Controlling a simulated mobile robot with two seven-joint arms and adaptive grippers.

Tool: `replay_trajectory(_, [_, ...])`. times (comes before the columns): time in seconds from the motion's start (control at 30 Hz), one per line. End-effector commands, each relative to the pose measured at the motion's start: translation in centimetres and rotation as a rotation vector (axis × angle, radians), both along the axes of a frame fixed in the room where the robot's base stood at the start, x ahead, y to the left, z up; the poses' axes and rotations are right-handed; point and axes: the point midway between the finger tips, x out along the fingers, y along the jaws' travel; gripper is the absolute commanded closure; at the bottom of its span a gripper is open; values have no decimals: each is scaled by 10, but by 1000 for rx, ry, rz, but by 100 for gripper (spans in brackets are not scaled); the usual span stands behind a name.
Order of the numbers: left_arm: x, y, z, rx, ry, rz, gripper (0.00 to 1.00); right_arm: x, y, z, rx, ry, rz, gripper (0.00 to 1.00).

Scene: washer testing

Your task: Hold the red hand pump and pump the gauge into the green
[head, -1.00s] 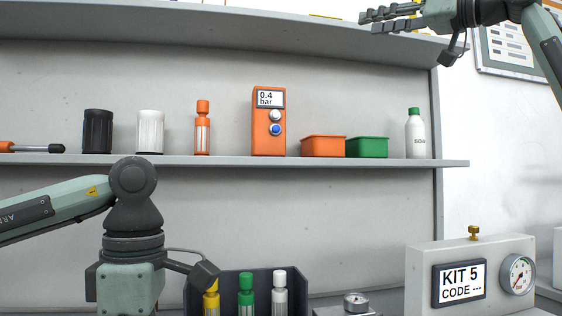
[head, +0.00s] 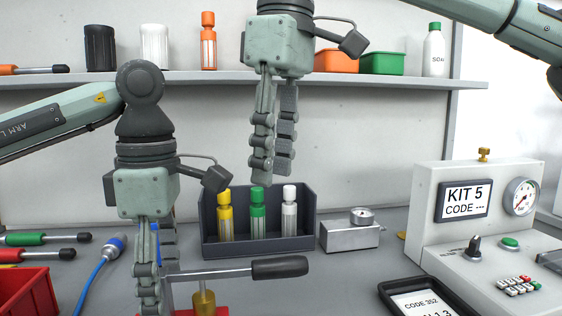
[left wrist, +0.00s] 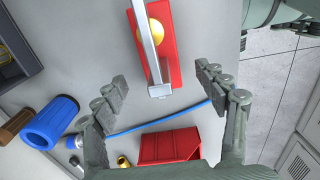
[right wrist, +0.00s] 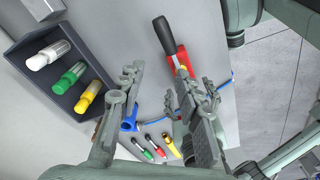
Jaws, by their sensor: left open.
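The red hand pump (head: 204,302) stands at the bottom of the head view. Its brass post and grey lever show there, with a black handle (head: 280,267) pointing right; most of its red base is cut off. The left wrist view shows the red base (left wrist: 182,62) and lever from above. My left gripper (head: 158,275) is open and empty near the lever's left end. My right gripper (head: 273,174) is open and empty, pointing down above the handle. The handle (right wrist: 164,36) lies beyond its fingertips in the right wrist view. A round gauge (head: 521,196) sits on the KIT 5 panel.
A dark rack (head: 305,218) holds yellow, green and white bottles behind the pump. A metal block (head: 350,236) carries a small dial. A red bin (head: 28,292), screwdrivers and a blue hose (head: 92,285) lie left. A black tray (head: 385,292) is at front right.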

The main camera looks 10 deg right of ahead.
Motion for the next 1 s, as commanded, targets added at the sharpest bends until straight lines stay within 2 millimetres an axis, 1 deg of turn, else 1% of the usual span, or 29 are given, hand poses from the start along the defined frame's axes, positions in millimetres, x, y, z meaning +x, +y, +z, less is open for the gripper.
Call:
replay_trajectory(0.07, [0,0,0,0,0,0,28,-7,-4,-9,-50,35,-3,66])
replay_trajectory(0.17, [0,0,-6,0,1,0,28,-11,-7,-13,-74,56,-6,66])
replay_trajectory(0.27, [0,0,-17,2,3,1,28,-12,-7,-14,-78,58,-7,66])
replay_trajectory(0.4, [0,1,-39,2,3,1,28,-11,-7,-13,-75,56,-6,66])
replay_trajectory(0.6, [0,0,-66,0,2,0,28,-11,-7,-13,-74,55,-6,66])
replay_trajectory(0.8, [0,0,-78,0,0,0,28,-11,-7,-13,-73,55,-6,66])
replay_trajectory(1.0, [0,0,-78,0,0,0,28,-11,-7,-13,-73,55,-6,66])
